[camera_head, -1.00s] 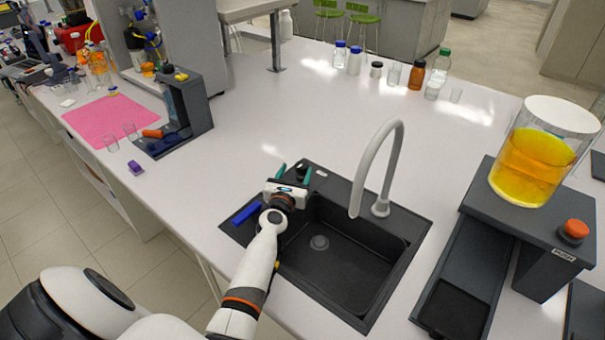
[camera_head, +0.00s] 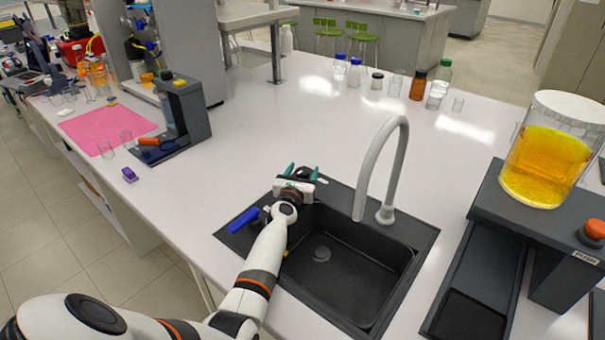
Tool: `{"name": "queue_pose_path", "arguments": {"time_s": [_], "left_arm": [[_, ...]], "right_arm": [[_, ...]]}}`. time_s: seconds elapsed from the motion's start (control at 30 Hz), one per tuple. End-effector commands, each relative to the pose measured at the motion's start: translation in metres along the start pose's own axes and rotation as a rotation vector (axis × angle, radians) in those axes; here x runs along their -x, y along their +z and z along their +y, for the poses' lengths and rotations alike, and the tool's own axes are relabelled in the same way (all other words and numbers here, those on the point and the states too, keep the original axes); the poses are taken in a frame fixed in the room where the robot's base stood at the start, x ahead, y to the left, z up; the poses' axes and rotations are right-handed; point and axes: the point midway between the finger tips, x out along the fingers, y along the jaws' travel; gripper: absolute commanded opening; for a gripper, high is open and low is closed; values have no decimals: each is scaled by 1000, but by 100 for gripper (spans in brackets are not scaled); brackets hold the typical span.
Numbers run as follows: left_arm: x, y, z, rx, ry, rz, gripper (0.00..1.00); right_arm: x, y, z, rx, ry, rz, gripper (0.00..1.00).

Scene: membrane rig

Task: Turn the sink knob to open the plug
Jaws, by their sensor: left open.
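The dark sink (camera_head: 345,275) is set into the white bench, with a round drain plug (camera_head: 321,254) on its basin floor. A dark knob (camera_head: 303,171) shows at the sink's back left corner, partly hidden by my left gripper. My left gripper (camera_head: 303,171) is open, with its teal fingertips on either side of the dark knob in the picture. I cannot tell whether they touch it. A grey curved faucet (camera_head: 392,160) rises from the sink's right back edge. My right gripper is out of view.
A blue bar (camera_head: 243,220) lies on the sink's left ledge. A dark stand with a jar of yellow liquid (camera_head: 546,165) is at the right. Several bottles (camera_head: 418,85) stand at the back. The bench behind the sink is clear.

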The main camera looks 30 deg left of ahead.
Motion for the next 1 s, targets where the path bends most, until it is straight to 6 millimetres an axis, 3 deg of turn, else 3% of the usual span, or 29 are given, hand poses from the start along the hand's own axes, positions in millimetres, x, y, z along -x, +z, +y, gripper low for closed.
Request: {"name": "queue_pose_path", "arguments": {"time_s": [0.03, 0.3, 0.67, 1.0], "left_arm": [[0, 0, 0, 0, 0, 0, 61], [0, 0, 0, 0, 0, 0, 17], [1, 0, 2, 7, -70, -2, 17], [0, 4, 2, 6, -302, -2, 17]], "right_arm": [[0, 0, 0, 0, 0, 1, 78], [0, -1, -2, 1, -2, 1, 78], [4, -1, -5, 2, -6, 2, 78], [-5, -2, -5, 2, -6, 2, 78]]}}
